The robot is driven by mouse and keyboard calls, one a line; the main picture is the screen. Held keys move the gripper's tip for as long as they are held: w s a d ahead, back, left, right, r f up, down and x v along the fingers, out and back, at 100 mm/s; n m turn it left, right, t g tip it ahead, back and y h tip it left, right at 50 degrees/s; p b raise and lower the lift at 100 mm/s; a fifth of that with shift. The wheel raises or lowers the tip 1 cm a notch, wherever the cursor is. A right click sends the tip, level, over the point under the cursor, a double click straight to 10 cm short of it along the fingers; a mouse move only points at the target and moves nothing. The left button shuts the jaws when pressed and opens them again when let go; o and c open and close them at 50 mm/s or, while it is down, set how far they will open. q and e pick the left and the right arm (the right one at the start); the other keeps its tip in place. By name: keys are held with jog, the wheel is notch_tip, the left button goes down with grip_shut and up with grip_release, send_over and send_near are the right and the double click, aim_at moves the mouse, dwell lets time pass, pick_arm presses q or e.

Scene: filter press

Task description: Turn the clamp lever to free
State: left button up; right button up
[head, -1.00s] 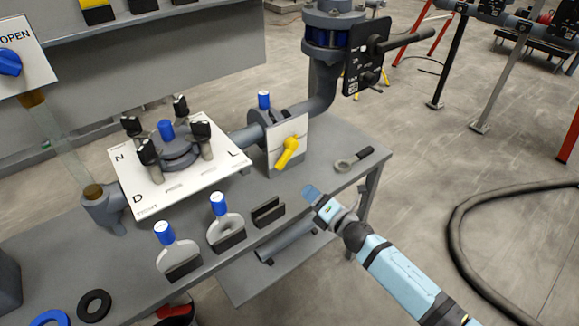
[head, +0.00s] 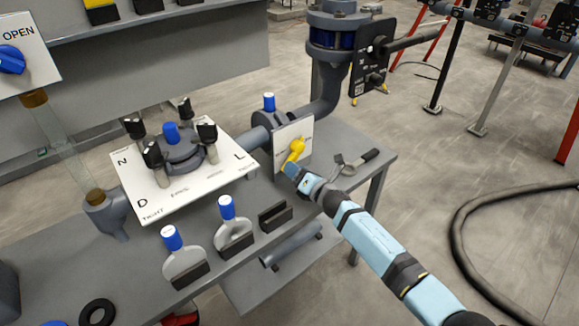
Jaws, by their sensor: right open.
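The yellow clamp lever (head: 297,148) sits on the front of a white plate (head: 306,130) on the pipe clamp block. It is tilted, its knob end up and to the right. My right gripper (head: 288,168) is at the lower end of the lever, its fingertips overlapping it in the head view. It is open. Whether the fingers touch the lever cannot be told. The plate's printed marks are partly hidden by the lever and too small to read. My left gripper is not in view.
A grey wrench-like tool (head: 355,162) lies on the bench right of the lever. Two blue-capped paddles (head: 234,236) (head: 184,266) and a dark slotted holder (head: 275,215) stand at the front. A white lettered board (head: 190,203) with black knobs is to the left.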

jog(key=shift+x, duration=1.2)
jog(key=shift+w+a, duration=0.3)
jog(key=shift+w, duration=0.05)
grip_shut()
jog(key=shift+d+b, duration=0.1)
jog(key=shift+b, duration=0.2)
